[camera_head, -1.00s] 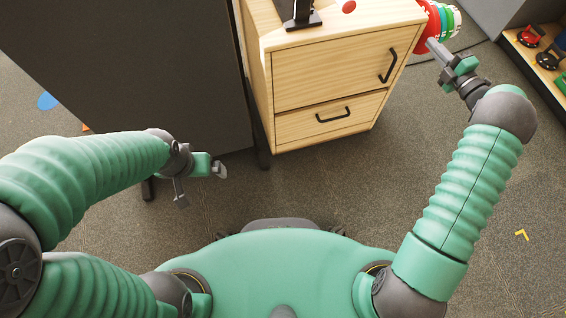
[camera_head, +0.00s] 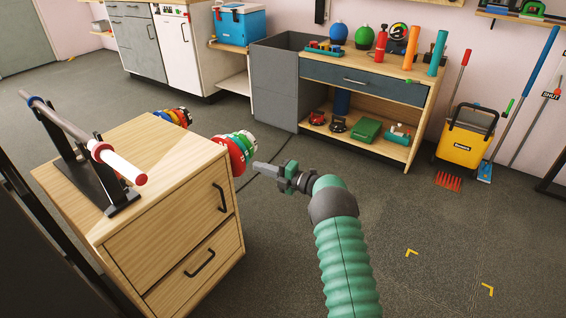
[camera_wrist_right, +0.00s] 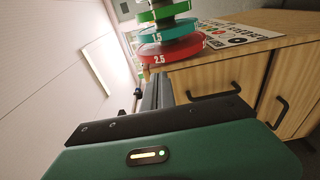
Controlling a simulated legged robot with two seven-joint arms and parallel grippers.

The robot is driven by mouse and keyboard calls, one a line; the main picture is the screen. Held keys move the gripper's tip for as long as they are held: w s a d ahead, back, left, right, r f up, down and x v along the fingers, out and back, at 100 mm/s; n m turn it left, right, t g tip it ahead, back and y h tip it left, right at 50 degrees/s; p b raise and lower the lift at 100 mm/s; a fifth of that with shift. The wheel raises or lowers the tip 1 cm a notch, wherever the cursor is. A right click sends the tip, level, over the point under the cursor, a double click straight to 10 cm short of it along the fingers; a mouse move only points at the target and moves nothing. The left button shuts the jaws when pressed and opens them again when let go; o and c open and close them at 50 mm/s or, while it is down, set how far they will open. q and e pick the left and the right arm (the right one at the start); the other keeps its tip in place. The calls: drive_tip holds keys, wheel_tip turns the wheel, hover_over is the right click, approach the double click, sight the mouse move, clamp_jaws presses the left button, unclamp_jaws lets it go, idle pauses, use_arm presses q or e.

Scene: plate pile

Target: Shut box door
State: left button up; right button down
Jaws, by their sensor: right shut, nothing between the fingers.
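The light wooden cabinet (camera_head: 128,180) stands at the left in the head view. Its upper front panel (camera_head: 185,224) has an upright black handle (camera_head: 220,197) and looks flush. A lower front (camera_head: 185,279) has a slanted handle and also looks flush. The cabinet also shows in the right wrist view (camera_wrist_right: 238,72). My right gripper (camera_head: 264,169) is shut and empty beside the cabinet's right side, close to the coloured plates. Its fingers show in the right wrist view (camera_wrist_right: 158,92) below the plates. My left gripper is out of view.
Coloured weight plates (camera_head: 236,151) stick out from the cabinet's side. A black rack with a bar (camera_head: 85,140) stands on its top. A workbench (camera_head: 362,85) with tools stands behind; a yellow bucket (camera_head: 465,135) is at right.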

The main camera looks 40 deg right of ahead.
drive_tip(key=d+p, duration=0.2)
drive_tip(key=d, duration=0.5)
drive_tip(key=w+r+m+t+h, duration=0.1)
drive_tip(key=w+r+m+h, duration=0.45)
drive_tip(key=r+m, duration=0.25)
drive_tip(key=s+a+f+m+g+h+p, duration=0.1)
drive_tip(key=s+a+f+m+g, duration=0.2)
drive_tip(key=s+a, duration=0.4)
drive_tip(key=s+a+f+m+g+h+p, duration=0.1)
drive_tip(key=s+a+m+g, duration=0.2)
drive_tip(key=s+a+m, duration=0.35)
drive_tip(key=s+a+f+m+g+h+p, duration=0.1)
drive_tip(key=s+a+f+m+g, duration=0.3)
drive_tip(key=a, duration=0.6)
drive_tip(key=s+a+g+y, duration=0.1)
drive_tip(key=s+a+g, duration=0.1)
drive_tip(key=s+a, duration=0.35)
drive_tip(key=s+a+f+g+p, duration=0.1)
drive_tip(key=s+a, duration=0.1)
drive_tip(key=s, duration=0.7)
drive_tip(key=s+a+g+y, duration=0.15)
drive_tip(key=s+a, duration=0.25)
drive_tip(key=s, duration=0.4)
wheel_tip(320, 180, up, 37)
drive_tip(key=w+p, duration=0.1)
drive_tip(key=p, duration=3.6)
drive_tip(key=shift+w+d+m+h, duration=0.15)
drive_tip(key=shift+d+m+h, duration=0.15)
drive_tip(key=shift+m+h, duration=0.1)
drive_tip(key=shift+g, duration=0.25)
